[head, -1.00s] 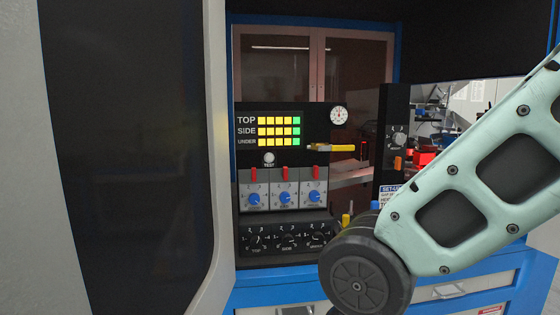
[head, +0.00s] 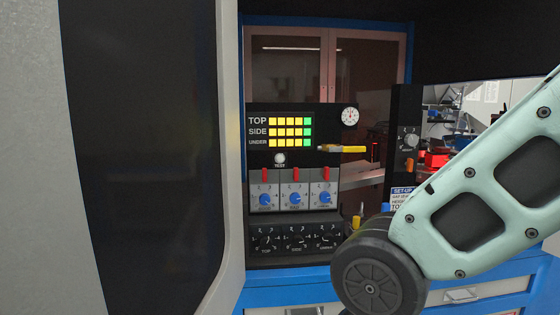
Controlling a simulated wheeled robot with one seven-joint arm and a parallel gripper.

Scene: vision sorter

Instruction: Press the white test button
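The white test button (head: 280,158) is a small round knob on the black control panel (head: 256,180), just above its "TEST" label and below the lit indicator rows. The rows (head: 290,131), marked TOP, SIDE and UNDER, show yellow cells with green ones at the right end. My pale green arm crosses the right side of the head view, its dark round joint low in front of the cabinet. My gripper is not in view, so its place relative to the button cannot be told.
Red switches and blue dials (head: 295,198) sit below the button, with black dials (head: 297,238) lower down. A yellow-handled lever (head: 342,149) sticks out right of the button. A grey and black panel (head: 145,140) stands close on the left. A gauge (head: 350,116) is at the upper right.

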